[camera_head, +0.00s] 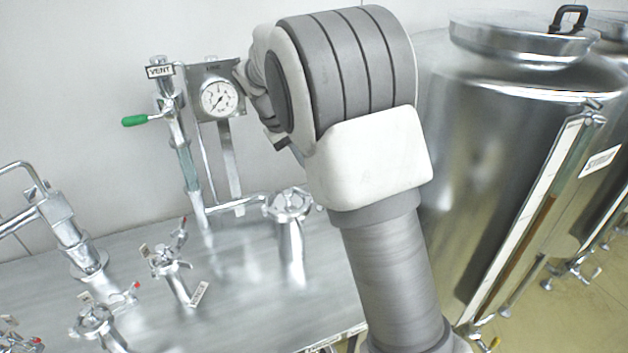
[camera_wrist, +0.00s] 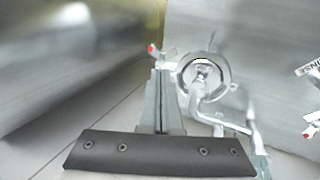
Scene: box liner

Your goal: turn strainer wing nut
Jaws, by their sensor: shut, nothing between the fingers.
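The strainer (camera_head: 291,245) is a shiny upright metal cylinder with a clamped round top, just left of my arm in the head view. In the wrist view its round top (camera_wrist: 216,88) is seen from above. A wing nut with a red tip (camera_wrist: 152,49) sticks out from the left of that top. My gripper (camera_wrist: 161,70) is shut and empty, with its fingertips close to the wing nut in the picture. I cannot tell whether they touch it. In the head view my arm hides the gripper's fingers and the strainer's right side.
A pressure gauge (camera_head: 219,98) and a green-handled vent valve (camera_head: 135,120) stand behind the strainer. Several clamped fittings, one a short pipe stub (camera_head: 177,285), stand on the steel bench top (camera_head: 240,320). A large steel tank (camera_head: 470,150) stands to the right.

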